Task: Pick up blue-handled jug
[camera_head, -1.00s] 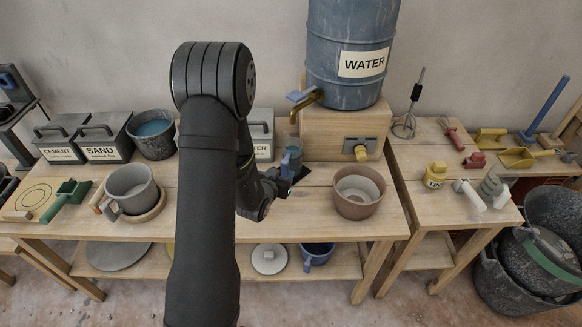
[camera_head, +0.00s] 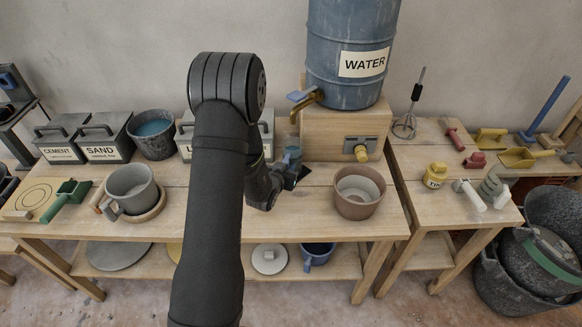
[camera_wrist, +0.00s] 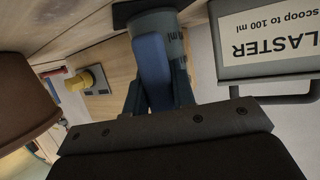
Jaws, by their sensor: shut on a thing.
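The blue-handled jug (camera_head: 293,154) is small and grey-blue. It stands below the brass tap at the back of the bench, partly hidden by my arm. In the wrist view its blue handle (camera_wrist: 152,72) lies between my fingers, with the grey, marked body (camera_wrist: 172,45) behind it. My gripper (camera_head: 289,178) is shut on the handle; in the wrist view the fingers (camera_wrist: 155,95) flank it. The far end of the jug is against or very close to a dark pad (camera_wrist: 132,10); I cannot tell if they touch.
The water barrel (camera_head: 350,45) and brass tap (camera_head: 306,102) are above and behind the jug. A brown pot (camera_head: 359,191) stands close on the right. The plaster box (camera_wrist: 265,40) is on the other side. Bare bench lies in front of the gripper.

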